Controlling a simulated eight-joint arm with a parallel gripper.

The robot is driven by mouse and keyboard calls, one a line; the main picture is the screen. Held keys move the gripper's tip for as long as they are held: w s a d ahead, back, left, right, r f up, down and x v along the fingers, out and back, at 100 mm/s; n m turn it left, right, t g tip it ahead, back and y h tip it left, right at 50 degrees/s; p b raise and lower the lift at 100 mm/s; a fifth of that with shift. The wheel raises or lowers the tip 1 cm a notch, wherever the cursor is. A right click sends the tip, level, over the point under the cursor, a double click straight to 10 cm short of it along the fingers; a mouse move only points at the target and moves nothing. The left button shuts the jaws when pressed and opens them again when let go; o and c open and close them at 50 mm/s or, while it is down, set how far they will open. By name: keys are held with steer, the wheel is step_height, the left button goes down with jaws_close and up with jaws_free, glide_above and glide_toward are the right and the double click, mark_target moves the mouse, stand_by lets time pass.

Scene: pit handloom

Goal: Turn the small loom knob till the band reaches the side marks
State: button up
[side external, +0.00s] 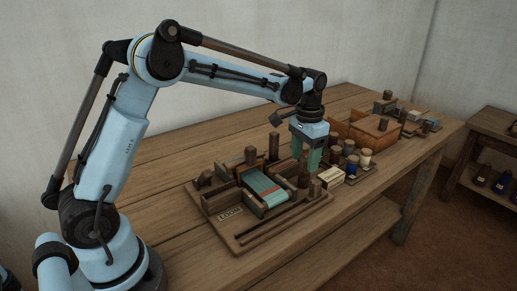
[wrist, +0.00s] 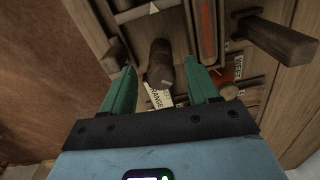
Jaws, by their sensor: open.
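The small loom (side external: 230,222) sits on a wooden board on the bench in the side view. My gripper (side external: 307,154) points down above the loom's right end. In the wrist view my gripper (wrist: 160,68) is open, with teal fingers apart on either side of a dark round wooden knob (wrist: 160,60). I see gaps between the knob and both fingers. A white triangle mark (wrist: 153,8) shows at the top, and a red strip of what looks like the band (wrist: 207,30) is to the right.
Several spools (side external: 350,165) and a pale block (side external: 331,177) stand close right of the loom. An orange-brown wooden box (side external: 375,135) is behind them. A wooden post (wrist: 276,40) sticks out at the wrist view's right. The bench's left part is clear.

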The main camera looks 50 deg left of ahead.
mark_target(304, 159)
step_height(304, 159, up, 12)
stand_by(0.6)
steer(key=shift+r, duration=0.1)
steer(key=s+d+f+t, duration=0.1)
steer(key=s+f+t, duration=0.2)
steer(key=s, duration=0.6)
steer(key=s+d+f+n+t, duration=0.1)
steer(key=s+f+t, duration=0.3)
steer(key=s, duration=0.6)
steer(key=shift+d, duration=0.25)
